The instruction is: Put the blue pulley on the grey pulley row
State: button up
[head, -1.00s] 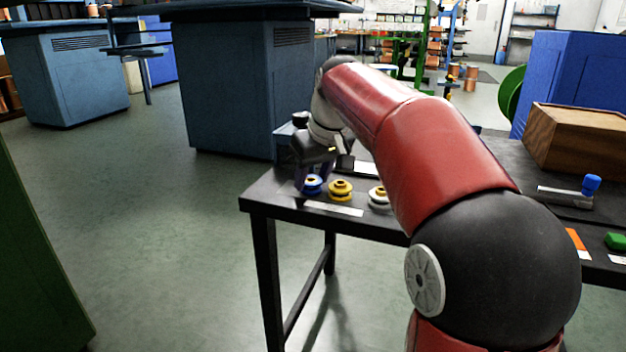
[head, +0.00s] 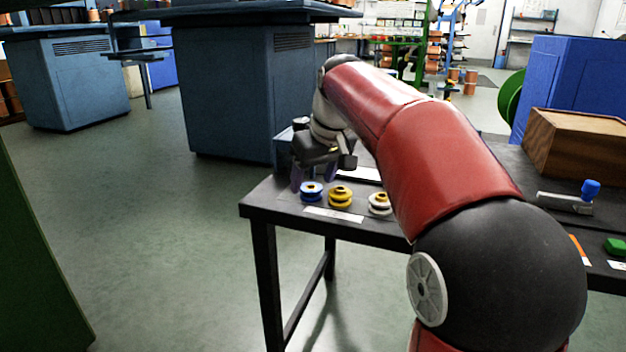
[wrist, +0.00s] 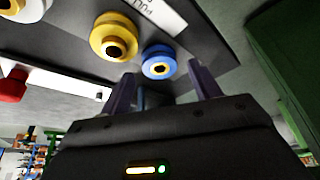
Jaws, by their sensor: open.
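The blue pulley (head: 312,191) stands on the dark table near its left corner, beside a yellow pulley (head: 340,196) and a white pulley (head: 379,203). My gripper (head: 314,176) is just behind and above the blue pulley, with its jaws open and empty. In the wrist view the blue pulley (wrist: 158,64) lies ahead of the gap between the two fingers (wrist: 165,92), apart from them as far as I can tell. The yellow pulley (wrist: 114,37) is next to it. I cannot make out a grey pulley row; my arm hides part of the table.
The black table (head: 282,198) also holds a white label strip (head: 333,215), a wooden box (head: 577,142), a blue-knobbed tool (head: 590,188) and a green piece (head: 615,241). A blue cabinet (head: 225,90) stands behind. The floor left of the table is clear.

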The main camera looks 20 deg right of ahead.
jog(key=p+v, duration=0.2)
jog(key=v, duration=0.8)
jog(key=shift+s+r, duration=0.15)
jog(key=shift+r, duration=0.1)
jog(key=s+a+f+m, duration=0.1)
jog(key=s+f, duration=1)
jog(key=s+a+f+m+t+h, duration=0.1)
jog(key=s+a+f+m, duration=0.1)
jog(key=s+f, duration=0.9)
jog(key=shift+s+m, duration=0.3)
jog(key=shift+s, duration=0.2)
notch_tip(320, 180, up, 5)
jog(key=p, duration=0.5)
jog(key=shift+f, duration=0.15)
